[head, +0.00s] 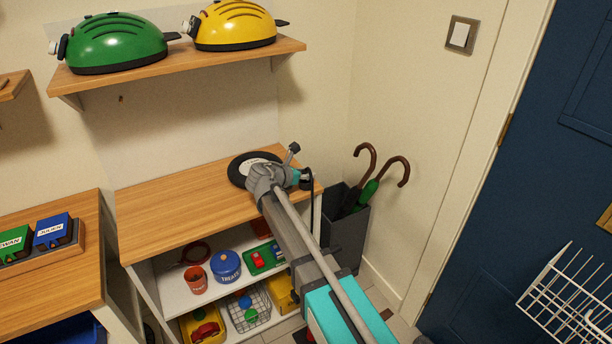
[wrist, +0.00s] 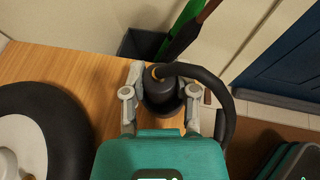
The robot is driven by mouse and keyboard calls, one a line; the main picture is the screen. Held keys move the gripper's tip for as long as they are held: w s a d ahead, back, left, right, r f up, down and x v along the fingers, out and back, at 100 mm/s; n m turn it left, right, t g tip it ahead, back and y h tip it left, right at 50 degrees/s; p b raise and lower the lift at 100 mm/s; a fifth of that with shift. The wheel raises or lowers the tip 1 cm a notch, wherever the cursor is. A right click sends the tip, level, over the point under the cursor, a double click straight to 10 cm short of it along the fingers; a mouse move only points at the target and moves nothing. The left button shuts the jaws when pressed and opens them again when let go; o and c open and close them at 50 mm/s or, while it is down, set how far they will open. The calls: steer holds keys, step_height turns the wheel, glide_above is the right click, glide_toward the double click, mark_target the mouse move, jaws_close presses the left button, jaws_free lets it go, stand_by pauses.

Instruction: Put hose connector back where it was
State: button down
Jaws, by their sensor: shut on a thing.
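The hose connector (wrist: 163,90) is a dark, round-ended piece with an orange ring and a thick black hose curving off to the right in the wrist view. My gripper (wrist: 161,104) is shut on it, one grey finger on each side. In the head view, my gripper (head: 298,167) is at the right end of the wooden cabinet top (head: 170,205). The connector shows there only as a small dark piece (head: 307,179), partly hidden by my gripper. I cannot tell whether it touches the top.
A black disc with a pale centre (head: 237,170) lies left of my gripper. A dark bin (head: 347,225) with umbrellas stands right of the cabinet. Toys and containers fill the shelves below. Green (head: 115,42) and yellow (head: 235,25) domed objects sit on the wall shelf. The cabinet top's left is clear.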

steer(key=shift+f, duration=0.1)
steer(key=shift+c, duration=2)
jaws_free()
steer(key=shift+s+a+r+p, duration=0.3)
steer(key=shift+s+a+r, duration=0.05)
steer(key=shift+s+r, duration=0.1)
steer(key=p+v, duration=0.3)
steer(key=v, duration=0.5)
steer(key=shift+s+a+r, duration=0.2)
steer(key=shift+s+a, duration=0.05)
steer(key=shift+p+v, duration=0.5)
steer(key=shift+v, duration=0.5)
steer(key=shift+d+f, duration=0.1)
